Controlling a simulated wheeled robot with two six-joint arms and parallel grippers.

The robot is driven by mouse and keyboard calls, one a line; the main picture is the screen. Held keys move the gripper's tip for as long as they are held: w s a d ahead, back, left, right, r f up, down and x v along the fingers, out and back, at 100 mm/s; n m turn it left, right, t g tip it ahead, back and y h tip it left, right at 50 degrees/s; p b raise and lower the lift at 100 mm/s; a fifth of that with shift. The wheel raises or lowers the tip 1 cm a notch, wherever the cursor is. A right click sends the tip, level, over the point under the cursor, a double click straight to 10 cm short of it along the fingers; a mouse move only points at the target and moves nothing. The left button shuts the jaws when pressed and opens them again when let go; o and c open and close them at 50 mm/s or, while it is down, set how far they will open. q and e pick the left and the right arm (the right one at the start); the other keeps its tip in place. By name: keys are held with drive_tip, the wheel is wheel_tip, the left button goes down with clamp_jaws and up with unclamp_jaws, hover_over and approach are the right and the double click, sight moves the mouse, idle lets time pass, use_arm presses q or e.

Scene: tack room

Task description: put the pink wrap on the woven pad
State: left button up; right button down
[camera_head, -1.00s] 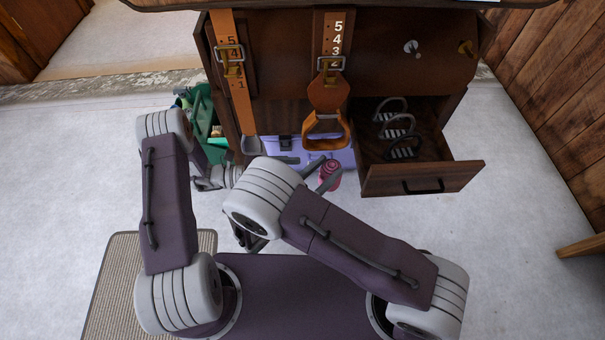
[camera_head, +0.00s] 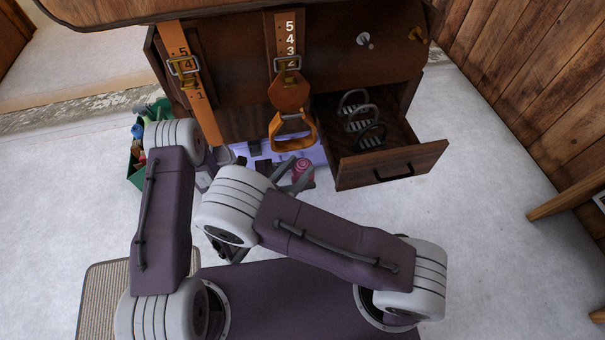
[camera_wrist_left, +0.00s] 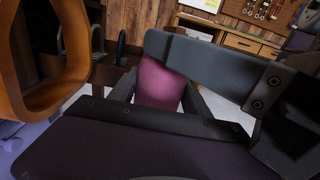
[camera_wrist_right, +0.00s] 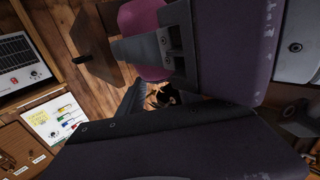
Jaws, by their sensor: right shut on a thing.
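The pink wrap (camera_head: 303,173) is a small roll held in front of the cabinet, below the hanging stirrup. My right gripper (camera_head: 290,169) is shut on it; the wrap also shows beyond dark fingers in the right wrist view (camera_wrist_right: 140,22). In the left wrist view the wrap (camera_wrist_left: 158,85) stands between dark fingers. My left gripper (camera_wrist_left: 158,98) appears open close to the wrap; contact cannot be told. In the head view the left gripper is mostly hidden behind the right arm. The woven pad (camera_head: 105,300) lies on the floor at the lower left, partly covered by my left arm.
An open drawer (camera_head: 391,165) with several dark stirrups juts out to the right. Leather straps and an orange-brown stirrup (camera_head: 293,133) hang in front of the cabinet. A green caddy (camera_head: 137,168) and a lilac box (camera_head: 262,150) stand low.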

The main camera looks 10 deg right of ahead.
use_arm(q)
drive_tip(key=c, duration=0.5)
drive_tip(key=shift+c, duration=1.4)
use_arm(e)
drive_tip(key=c, duration=0.7)
unclamp_jaws()
